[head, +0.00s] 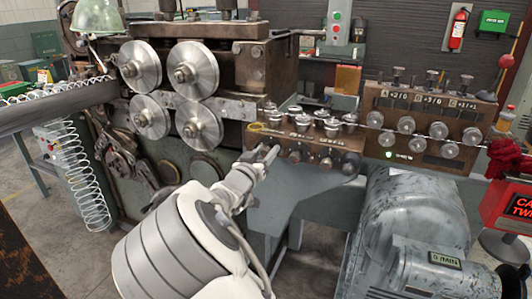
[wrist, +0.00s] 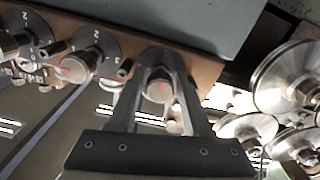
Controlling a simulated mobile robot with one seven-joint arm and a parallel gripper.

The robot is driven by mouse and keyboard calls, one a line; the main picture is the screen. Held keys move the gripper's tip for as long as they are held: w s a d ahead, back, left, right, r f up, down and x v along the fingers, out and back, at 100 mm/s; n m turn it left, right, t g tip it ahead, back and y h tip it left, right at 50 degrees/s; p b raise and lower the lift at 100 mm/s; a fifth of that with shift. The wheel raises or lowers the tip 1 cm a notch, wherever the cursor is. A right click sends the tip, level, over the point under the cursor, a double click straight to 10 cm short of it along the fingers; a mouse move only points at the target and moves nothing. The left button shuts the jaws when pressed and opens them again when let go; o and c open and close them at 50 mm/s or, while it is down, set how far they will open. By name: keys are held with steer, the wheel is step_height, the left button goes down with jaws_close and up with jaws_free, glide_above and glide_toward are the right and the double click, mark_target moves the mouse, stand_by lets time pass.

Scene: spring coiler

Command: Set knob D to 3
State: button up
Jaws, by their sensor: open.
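A brown block (head: 345,160) in the head view carries a row of small knobs along its front face. My gripper (head: 268,154) is at the left end of that face. In the wrist view my gripper (wrist: 160,66) is open, with one finger on each side of a round metal knob (wrist: 158,90) with a small red mark. I cannot tell whether the fingers touch it. Two more knobs with red marks, a nearer one (wrist: 74,68) and one at the left edge (wrist: 12,45), sit on dark numbered dials. No letter D is readable, and the framed knob's dial is hidden.
Metal posts and caps (head: 331,127) stand on top of the block. A second brown box (head: 425,160) with several round knobs and numbered plates is to the right. Large steel rollers (head: 193,70) are at the left. A grey motor (head: 415,220) stands below right.

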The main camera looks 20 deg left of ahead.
jaws_close()
steer(key=shift+m, duration=0.3)
steer(key=m+b, duration=0.2)
steer(key=m, duration=0.1)
steer(key=shift+f+b, duration=0.15)
steer(key=shift+b, duration=0.15)
steer(key=m+b, duration=0.4)
steer(key=m, duration=0.2)
steer(key=m+b, duration=0.5)
steer(key=shift+m+b, duration=1.2)
steer(key=shift+m, duration=0.5)
